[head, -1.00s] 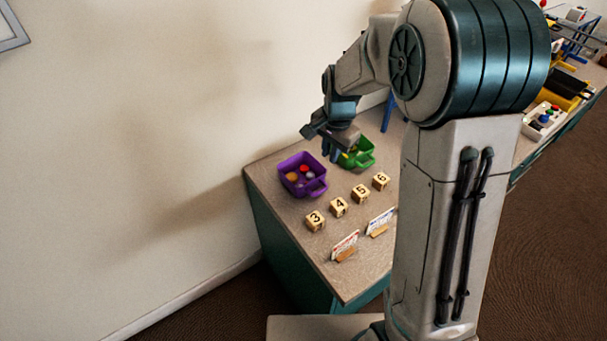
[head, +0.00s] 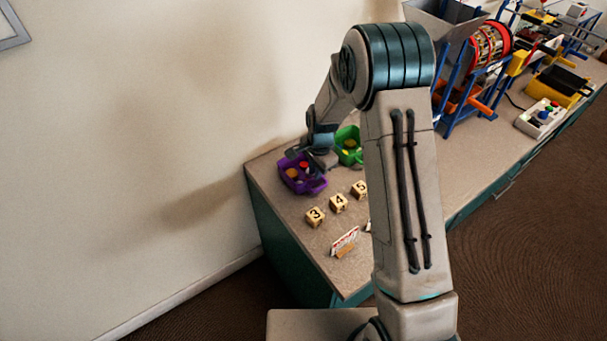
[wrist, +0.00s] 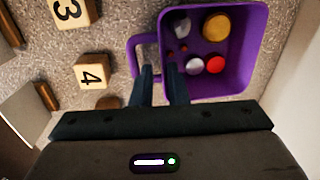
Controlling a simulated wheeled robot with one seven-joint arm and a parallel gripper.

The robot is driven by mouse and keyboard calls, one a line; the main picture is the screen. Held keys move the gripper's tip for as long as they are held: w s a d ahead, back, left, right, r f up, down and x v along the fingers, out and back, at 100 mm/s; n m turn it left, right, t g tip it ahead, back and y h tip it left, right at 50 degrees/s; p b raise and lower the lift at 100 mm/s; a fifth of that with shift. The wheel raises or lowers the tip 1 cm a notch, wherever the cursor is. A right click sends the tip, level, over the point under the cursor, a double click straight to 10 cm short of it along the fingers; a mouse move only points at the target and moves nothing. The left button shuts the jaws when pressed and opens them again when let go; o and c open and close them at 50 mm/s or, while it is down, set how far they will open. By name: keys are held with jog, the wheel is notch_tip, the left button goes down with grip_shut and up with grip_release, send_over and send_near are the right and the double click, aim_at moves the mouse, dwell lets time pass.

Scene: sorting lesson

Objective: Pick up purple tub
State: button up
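The purple tub (head: 303,186) stands on the left end of the counter in the head view, with small coloured discs inside. In the wrist view the tub (wrist: 243,62) shows yellow, red, white and small dark red pieces, and its handle (wrist: 135,47) faces left. My gripper (head: 318,163) is over the tub's right side in the head view. In the wrist view its two fingers (wrist: 160,69) are apart, with the tub's handle-side wall between them in the picture. I cannot tell whether they touch the tub. My arm hides part of the counter.
A green tub (head: 348,147) stands close behind the purple one. Numbered wooden blocks (head: 315,217) and a card in a stand (head: 345,241) are in front. Machines (head: 488,45) fill the counter's far right. A wall borders the left.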

aim_at(314, 184)
jog(key=shift+w+a+f+p, duration=0.1)
jog(key=shift+f+p, duration=0.1)
jog(key=shift+f, duration=0.7)
jog(key=shift+w+a+f+p, duration=0.1)
jog(key=shift+w+f+p, duration=0.05)
jog(key=shift+f, duration=0.7)
jog(key=shift+w+f+p, duration=0.1)
jog(key=shift+f+p, duration=0.1)
jog(key=shift+f, duration=0.7)
grip_shut()
jog(key=shift+r, duration=0.2)
